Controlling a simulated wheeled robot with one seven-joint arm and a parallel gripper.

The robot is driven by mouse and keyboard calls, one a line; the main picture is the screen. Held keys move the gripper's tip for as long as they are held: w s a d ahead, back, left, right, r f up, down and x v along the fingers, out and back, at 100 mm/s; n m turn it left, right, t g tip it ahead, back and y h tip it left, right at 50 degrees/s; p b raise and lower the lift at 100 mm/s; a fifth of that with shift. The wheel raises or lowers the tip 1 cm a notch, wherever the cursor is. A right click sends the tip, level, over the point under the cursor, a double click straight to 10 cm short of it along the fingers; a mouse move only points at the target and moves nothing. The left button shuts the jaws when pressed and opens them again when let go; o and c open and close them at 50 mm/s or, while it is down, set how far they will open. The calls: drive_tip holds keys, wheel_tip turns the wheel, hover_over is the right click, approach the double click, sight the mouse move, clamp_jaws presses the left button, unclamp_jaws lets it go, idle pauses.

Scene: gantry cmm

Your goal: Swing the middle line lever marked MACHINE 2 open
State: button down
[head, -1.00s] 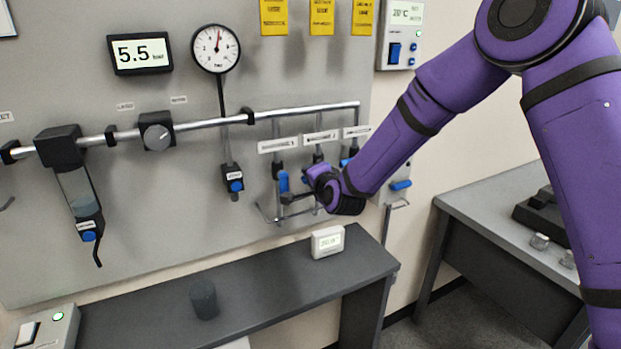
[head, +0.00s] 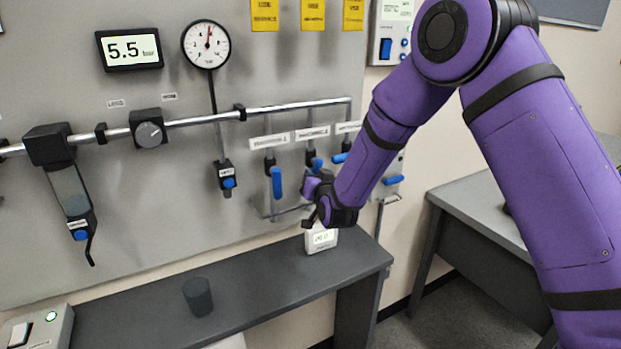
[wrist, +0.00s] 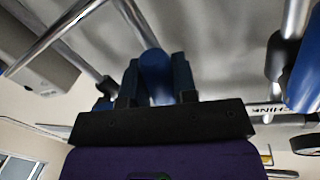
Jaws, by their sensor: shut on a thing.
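Three blue line levers hang under the pipe, below white label plates whose text is too small to read in the head view. The left lever (head: 277,183) points straight down. The middle lever (head: 317,164) is partly hidden by my gripper, so its exact angle is unclear. The right lever (head: 340,158) lies nearly level. My gripper (head: 308,188) is at the middle lever. In the wrist view my gripper's fingers (wrist: 157,85) are shut on the blue handle of the middle lever (wrist: 154,66). Another blue lever (wrist: 306,75) stands apart at the right there.
A metal rail (head: 290,211) runs below the levers. A small white display box (head: 321,238) stands on the dark shelf (head: 250,285) under my gripper. A dark cylinder (head: 198,297) stands farther left. A grey bench (head: 470,190) is at the right.

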drive_tip(key=shift+w+d+f+n+t, duration=0.15)
drive_tip(key=shift+d+n, duration=0.15)
drive_tip(key=shift+n, duration=0.55)
drive_tip(key=shift+w+d+n+t, duration=0.15)
drive_tip(key=shift+d+n, duration=0.1)
drive_tip(key=shift+n, duration=0.6)
drive_tip(key=c, duration=0.9)
unclamp_jaws()
drive_tip(key=v, duration=1)
drive_tip(key=shift+s+d, duration=0.25)
drive_tip(key=shift+s, duration=0.1)
